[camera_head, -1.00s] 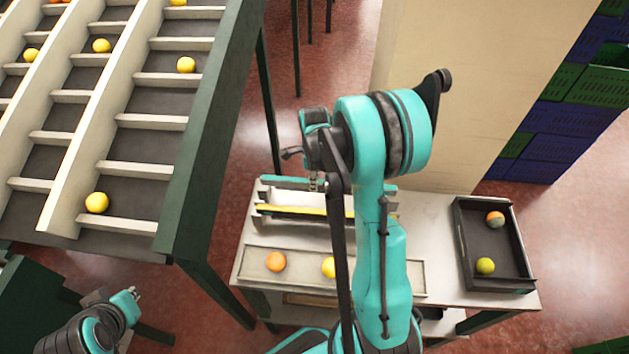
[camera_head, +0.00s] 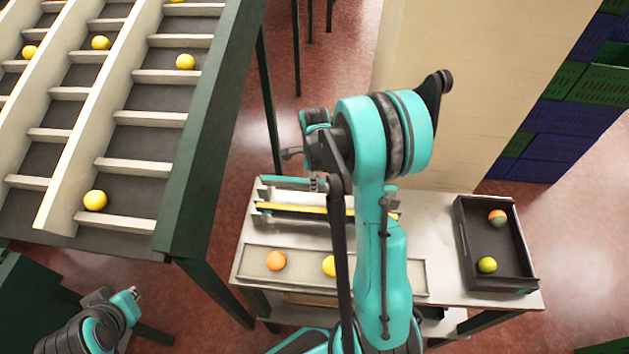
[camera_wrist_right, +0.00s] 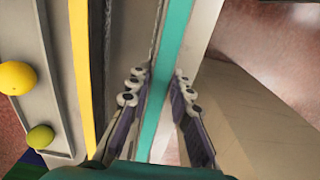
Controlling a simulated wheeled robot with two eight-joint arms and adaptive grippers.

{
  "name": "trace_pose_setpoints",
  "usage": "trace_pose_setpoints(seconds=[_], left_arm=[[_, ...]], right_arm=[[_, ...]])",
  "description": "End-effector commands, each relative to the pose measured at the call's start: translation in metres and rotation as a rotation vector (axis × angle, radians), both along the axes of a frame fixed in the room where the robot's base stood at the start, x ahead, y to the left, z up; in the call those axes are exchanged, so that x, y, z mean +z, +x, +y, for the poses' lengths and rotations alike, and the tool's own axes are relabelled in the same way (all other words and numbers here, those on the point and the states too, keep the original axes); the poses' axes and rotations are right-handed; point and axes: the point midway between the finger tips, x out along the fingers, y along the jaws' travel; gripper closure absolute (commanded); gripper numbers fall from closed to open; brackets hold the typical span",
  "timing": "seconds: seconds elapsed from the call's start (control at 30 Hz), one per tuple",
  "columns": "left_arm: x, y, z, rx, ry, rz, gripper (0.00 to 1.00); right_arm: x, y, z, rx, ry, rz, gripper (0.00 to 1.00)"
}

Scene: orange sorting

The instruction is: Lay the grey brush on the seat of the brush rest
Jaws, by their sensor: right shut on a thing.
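The grey brush, a long bar with a teal back (camera_head: 285,182), runs along the far side of the brush rest (camera_head: 263,219) on the white table. The rest has grey end posts and a yellow strip (camera_head: 300,209) along its near side. My right gripper (camera_head: 314,184) points down at the bar. In the right wrist view its fingers (camera_wrist_right: 157,90) stand either side of the teal bar (camera_wrist_right: 174,40), shut on it, with the dark seat and yellow strip (camera_wrist_right: 82,70) to the left. I cannot tell whether the brush touches the seat. My left gripper (camera_head: 133,293) is at lower left, away from the table.
A shallow tray (camera_head: 255,254) with an orange and a yellow fruit lies on the table's near side. A dark box (camera_head: 490,287) with two fruits stands at the right. A sloped sorting rack (camera_head: 205,130) fills the upper left. My right arm hides the table's middle.

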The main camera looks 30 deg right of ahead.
Motion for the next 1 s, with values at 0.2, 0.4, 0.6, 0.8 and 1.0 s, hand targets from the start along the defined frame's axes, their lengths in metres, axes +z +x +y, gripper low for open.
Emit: trace_pose_setpoints(seconds=[0.2, 0.4, 0.6, 0.8, 1.0], left_arm=[[-0.002, 0.000, 0.000, 0.000, 0.000, 0.000, 1.00], [-0.009, 0.000, 0.000, 0.000, 0.000, 0.000, 1.00], [-0.013, 0.000, 0.000, 0.000, 0.000, 0.000, 1.00], [-0.012, 0.000, 0.000, 0.000, 0.000, 0.000, 1.00], [-0.012, 0.000, 0.000, 0.000, 0.000, 0.000, 1.00]], right_arm=[[-0.002, 0.000, 0.000, 0.000, 0.000, 0.000, 1.00], [-0.008, 0.000, 0.000, 0.000, 0.000, 0.000, 1.00], [-0.013, 0.000, 0.000, 0.000, 0.000, 0.000, 1.00], [-0.012, 0.000, 0.000, 0.000, 0.000, 0.000, 1.00], [-0.012, 0.000, 0.000, 0.000, 0.000, 0.000, 0.56]])
